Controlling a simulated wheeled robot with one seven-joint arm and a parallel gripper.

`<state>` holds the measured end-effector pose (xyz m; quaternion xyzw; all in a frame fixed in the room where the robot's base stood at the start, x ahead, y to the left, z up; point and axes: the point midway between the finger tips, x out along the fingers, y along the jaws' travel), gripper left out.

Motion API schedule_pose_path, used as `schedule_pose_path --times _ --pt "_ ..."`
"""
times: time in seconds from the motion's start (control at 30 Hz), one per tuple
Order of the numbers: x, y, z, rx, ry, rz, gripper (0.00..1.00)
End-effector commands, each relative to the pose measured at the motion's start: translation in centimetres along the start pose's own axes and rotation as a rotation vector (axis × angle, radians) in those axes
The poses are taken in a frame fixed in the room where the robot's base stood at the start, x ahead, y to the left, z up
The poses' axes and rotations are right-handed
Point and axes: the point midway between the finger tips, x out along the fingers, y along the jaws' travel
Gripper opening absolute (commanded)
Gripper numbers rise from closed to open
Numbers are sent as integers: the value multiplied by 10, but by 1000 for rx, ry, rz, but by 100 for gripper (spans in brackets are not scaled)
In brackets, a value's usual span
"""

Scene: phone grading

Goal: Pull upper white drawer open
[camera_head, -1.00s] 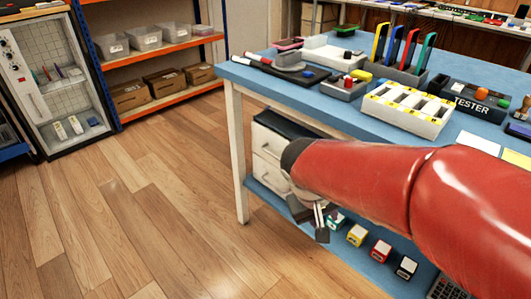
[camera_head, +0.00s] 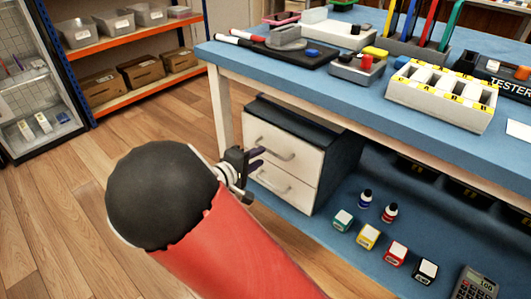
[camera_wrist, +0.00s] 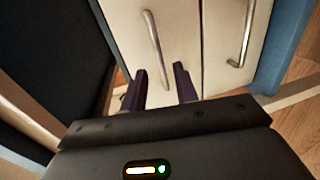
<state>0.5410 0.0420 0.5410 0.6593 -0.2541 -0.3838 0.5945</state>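The upper white drawer (camera_head: 290,138) is the top one of two in the cabinet under the table, and its front looks flush with the lower drawer. Its grey bar handle (camera_head: 275,152) shows also in the wrist view (camera_wrist: 154,45). My gripper (camera_head: 256,160) is just left of this handle, in front of the drawer. In the wrist view its two dark purple fingers (camera_wrist: 161,82) are apart, with the near end of the handle between them in the picture. I cannot tell whether they touch it.
The lower white drawer (camera_head: 282,187) has its own handle (camera_wrist: 243,35). The blue table (camera_head: 385,98) overhangs the cabinet, and a table leg (camera_head: 221,110) stands to its left. Small boxes and bottles (camera_head: 368,236) sit on the blue lower shelf at right. The wooden floor at left is clear.

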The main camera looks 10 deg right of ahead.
Motion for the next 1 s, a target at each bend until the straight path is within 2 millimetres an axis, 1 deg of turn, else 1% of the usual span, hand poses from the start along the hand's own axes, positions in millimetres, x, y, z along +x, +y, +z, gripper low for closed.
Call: schedule_pose_path --times 0.03,0.1,0.23,0.4,0.6,0.63,0.67,0.83,0.87,1.0 --pt "10 0 1 -1 -4 1 30" --pt "20 -1 1 -2 -4 1 30" --pt "36 0 0 0 -2 0 30" --pt "44 0 0 -1 -2 -1 30" --pt "44 0 0 -1 -1 -2 30" --pt "44 0 0 -1 -1 -2 28" --pt "44 0 0 -1 -1 -2 25" --pt "44 0 0 -1 -1 -2 2" --pt "44 0 0 -1 -1 -2 0" --pt "44 0 0 -1 -1 -2 0"
